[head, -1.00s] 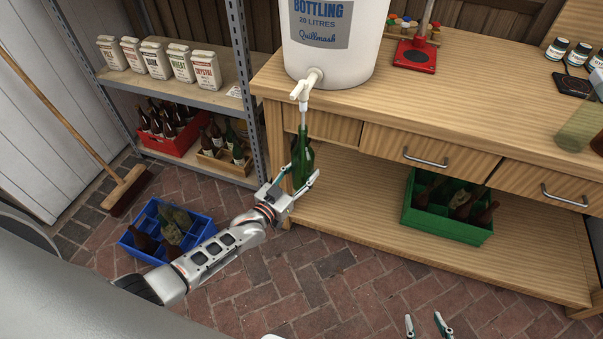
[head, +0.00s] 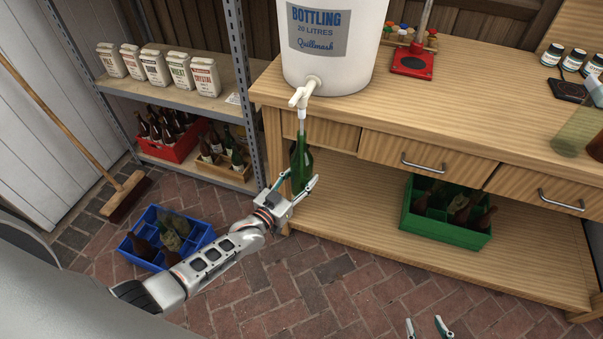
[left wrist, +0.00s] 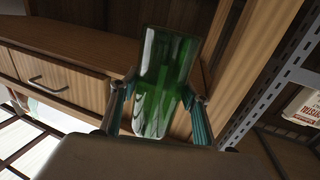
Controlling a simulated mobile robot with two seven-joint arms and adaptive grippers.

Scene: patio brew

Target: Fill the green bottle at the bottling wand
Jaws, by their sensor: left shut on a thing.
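The green bottle (head: 301,166) stands upright below the white bucket's tap (head: 304,92). The bottling wand (head: 302,120) hangs from the tap and its lower end goes into the bottle's neck. My left gripper (head: 299,188) is shut on the lower part of the bottle. The left wrist view shows the green glass (left wrist: 165,85) between its two fingers. The level inside the bottle cannot be made out. My right gripper (head: 426,328) shows only its fingertips at the bottom edge, apart from each other with nothing between them.
The bottling bucket (head: 330,65) stands on the wooden bench (head: 455,95). A green crate (head: 440,235) with bottles sits on its lower shelf. A blue crate (head: 208,236) stands on the brick floor, left of my left arm. Shelving with a red crate (head: 182,150) is at the left.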

